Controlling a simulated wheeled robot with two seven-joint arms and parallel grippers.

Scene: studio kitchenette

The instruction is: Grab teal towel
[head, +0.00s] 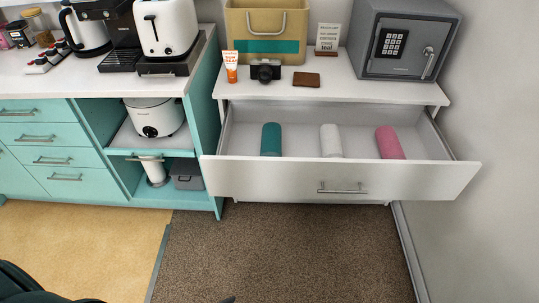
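The teal towel (271,140) is rolled up and lies at the left inside an open white drawer (340,180). Its near end is partly hidden by the drawer front. A white rolled towel (331,141) lies in the middle of the drawer and a pink one (390,143) at the right, with gaps between them. Neither of my grippers can be made out in the head view. Only a dark shape at the lower left corner and a small dark tip at the bottom edge show, too little to identify.
Above the drawer, the white top (340,88) holds sunscreen (231,67), a camera (265,70), a brown wallet (306,79), a basket (267,20), a sign (327,40) and a safe (403,45). Teal cabinets (90,180) stand left. Brown carpet (280,250) before the drawer is clear.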

